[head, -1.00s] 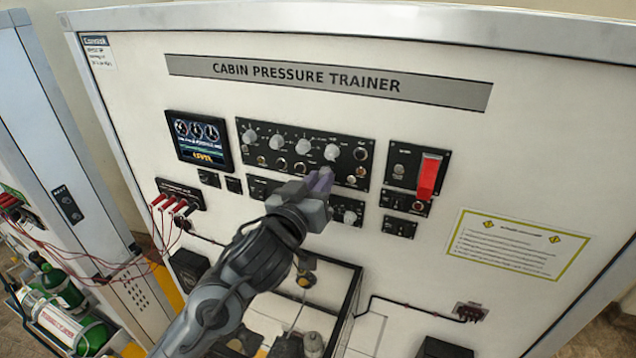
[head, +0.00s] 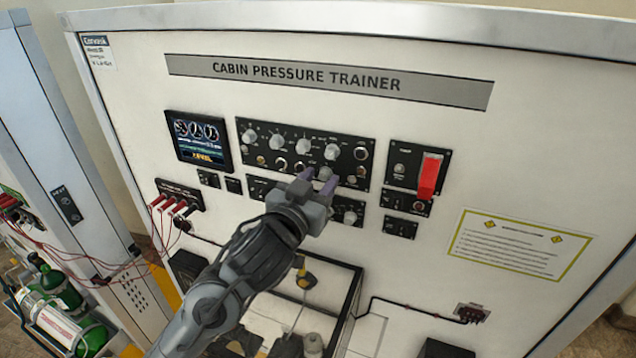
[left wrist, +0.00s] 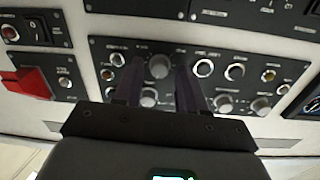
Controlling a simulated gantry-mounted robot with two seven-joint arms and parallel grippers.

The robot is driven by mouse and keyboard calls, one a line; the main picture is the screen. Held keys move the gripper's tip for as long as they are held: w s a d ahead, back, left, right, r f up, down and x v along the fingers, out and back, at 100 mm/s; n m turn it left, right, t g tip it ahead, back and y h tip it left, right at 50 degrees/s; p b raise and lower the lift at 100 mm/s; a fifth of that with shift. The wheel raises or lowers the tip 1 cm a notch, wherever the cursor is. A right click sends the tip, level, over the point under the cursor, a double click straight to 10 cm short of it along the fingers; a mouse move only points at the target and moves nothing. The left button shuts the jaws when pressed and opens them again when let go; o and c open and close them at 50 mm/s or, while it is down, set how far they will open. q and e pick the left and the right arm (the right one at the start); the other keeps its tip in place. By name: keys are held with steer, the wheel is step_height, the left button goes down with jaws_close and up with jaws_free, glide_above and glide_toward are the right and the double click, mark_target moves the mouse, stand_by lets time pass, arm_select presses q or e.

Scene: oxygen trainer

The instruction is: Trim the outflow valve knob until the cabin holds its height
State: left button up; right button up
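My left gripper (head: 319,181) reaches up to the cabin pressure trainer's knob panel (head: 240,150). Its two purple-grey fingers are apart, one to each side of a grey lower-row knob (head: 325,172). In the left wrist view the same knob (left wrist: 158,66) shows between the fingertips (left wrist: 158,80), with no clear grip on it. Another grey knob (left wrist: 148,98) shows between the fingers nearer the palm. The labels are too small to read, so I cannot confirm which is the outflow valve knob. The display (head: 198,140) shows dials, a green line and yellow text. My right gripper is not in view.
A red switch guard (head: 430,176) stands out right of the knob panel. Smaller knobs, including one (head: 350,217), sit below it. Red plugs (head: 170,205) with cables are at the left. Green cylinders (head: 60,290) stand lower left. A notice (head: 515,245) is on the right.

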arm_select(q)
steer(key=shift+o, duration=0.3)
steer(key=shift+s+a, duration=0.1)
steer(key=shift+s, duration=0.1)
steer(key=b+v, duration=0.1)
steer(key=v, duration=0.9)
steer(key=shift+s+b, duration=0.15)
steer(key=shift+b, duration=0.15)
steer(key=shift+a, duration=0.1)
